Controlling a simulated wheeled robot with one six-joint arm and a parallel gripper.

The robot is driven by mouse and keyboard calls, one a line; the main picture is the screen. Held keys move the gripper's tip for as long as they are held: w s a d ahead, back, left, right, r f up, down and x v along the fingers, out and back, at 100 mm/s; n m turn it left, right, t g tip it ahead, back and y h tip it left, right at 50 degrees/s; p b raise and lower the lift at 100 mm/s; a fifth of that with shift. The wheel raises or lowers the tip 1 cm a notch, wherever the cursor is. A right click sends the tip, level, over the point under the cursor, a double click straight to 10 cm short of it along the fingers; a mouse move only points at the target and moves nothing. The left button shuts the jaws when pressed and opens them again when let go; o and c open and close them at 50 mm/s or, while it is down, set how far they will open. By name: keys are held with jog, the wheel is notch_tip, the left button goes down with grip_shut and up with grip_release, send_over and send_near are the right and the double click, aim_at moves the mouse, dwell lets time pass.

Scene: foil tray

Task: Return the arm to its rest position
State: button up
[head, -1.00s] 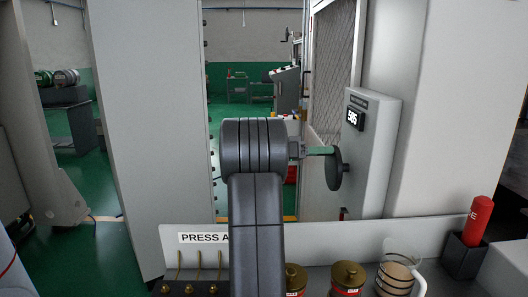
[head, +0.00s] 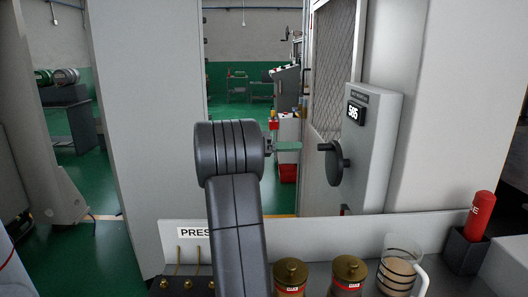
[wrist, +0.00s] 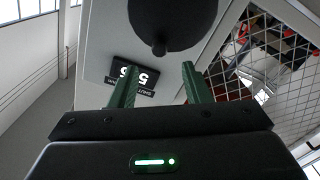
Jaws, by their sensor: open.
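My arm rises in the middle of the head view, and my gripper (head: 290,147) points right from its dark wrist. In the wrist view its two green fingers (wrist: 160,78) are apart with nothing held between them. A black handwheel (head: 335,165) with a small knob is mounted on the grey control box (head: 372,150). In the head view the gripper is left of the handwheel with a gap between them. The handwheel also shows in the wrist view (wrist: 180,22), beyond the fingertips.
A digital display (head: 355,115) reads 585 on the box. Below stand brass-lidded jars (head: 350,272), a glass mug (head: 400,272) and a red cylinder (head: 480,215) in a dark holder. A grey upright panel (head: 150,110) stands left of my arm. Mesh (head: 333,65) lies behind the box.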

aim_at(319, 147)
jog(key=a, duration=0.4)
jog(key=d+p, duration=0.1)
jog(key=d, duration=1.2)
jog(key=shift+d+r+p, duration=0.1)
jog(key=shift+d+p, duration=0.05)
jog(key=shift+p, duration=0.25)
jog(key=shift+s+m+p, duration=0.35)
jog(key=shift+m+p, duration=0.35)
jog(key=shift+m, duration=0.2)
jog(key=shift+s+m+p, duration=0.25)
jog(key=shift+m+p, duration=0.3)
jog(key=shift+m, duration=0.15)
jog(key=shift+s+f, duration=0.1)
jog(key=shift+f, duration=0.15)
